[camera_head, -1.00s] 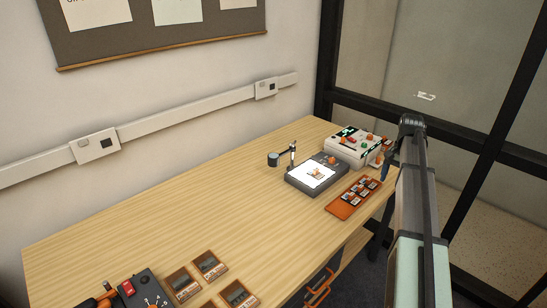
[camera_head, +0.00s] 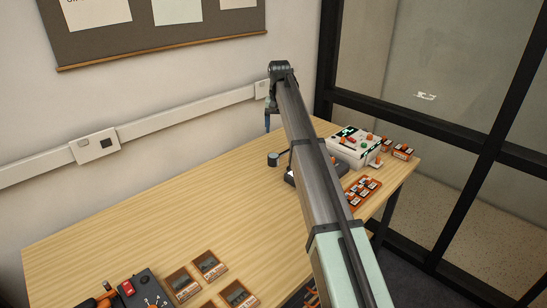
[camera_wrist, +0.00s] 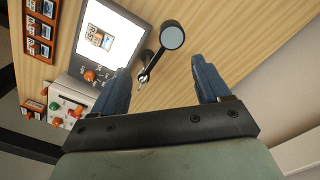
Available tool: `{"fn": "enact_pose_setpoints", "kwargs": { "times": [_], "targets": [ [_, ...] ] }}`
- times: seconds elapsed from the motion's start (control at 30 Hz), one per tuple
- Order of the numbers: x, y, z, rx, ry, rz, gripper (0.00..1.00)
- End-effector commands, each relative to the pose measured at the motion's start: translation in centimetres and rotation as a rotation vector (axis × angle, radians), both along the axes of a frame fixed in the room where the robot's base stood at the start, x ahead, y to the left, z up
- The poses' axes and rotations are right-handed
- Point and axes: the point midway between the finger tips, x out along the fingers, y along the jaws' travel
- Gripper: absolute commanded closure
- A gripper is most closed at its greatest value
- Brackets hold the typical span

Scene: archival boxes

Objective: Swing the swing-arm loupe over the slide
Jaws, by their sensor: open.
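The swing-arm loupe (camera_wrist: 171,36) has a round lens in a dark rim, on a jointed arm from a post beside the light box. In the head view its lens (camera_head: 273,159) hangs left of the light box, over bare table. The slide (camera_wrist: 100,39) lies on the glowing panel of the dark light box (camera_wrist: 126,72); in the head view my arm hides the slide and most of the box. My gripper (camera_wrist: 166,88) has its two blue fingers apart and empty, above the table near the loupe's arm. In the head view my gripper (camera_head: 267,124) is beyond the loupe, near the wall.
A white device (camera_head: 352,147) with coloured knobs stands right of the light box. The table's middle left is clear.

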Motion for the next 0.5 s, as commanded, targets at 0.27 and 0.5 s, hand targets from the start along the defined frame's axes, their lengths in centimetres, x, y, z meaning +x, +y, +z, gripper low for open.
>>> {"fn": "enact_pose_setpoints", "kwargs": {
  "times": [0.27, 0.5],
  "targets": [
    [0.1, 2.2, -0.4, -0.001, -0.005, 0.037, 0.24],
    [0.0, 2.1, -3.9, -0.001, -0.003, 0.036, 0.24]
  ]
}}
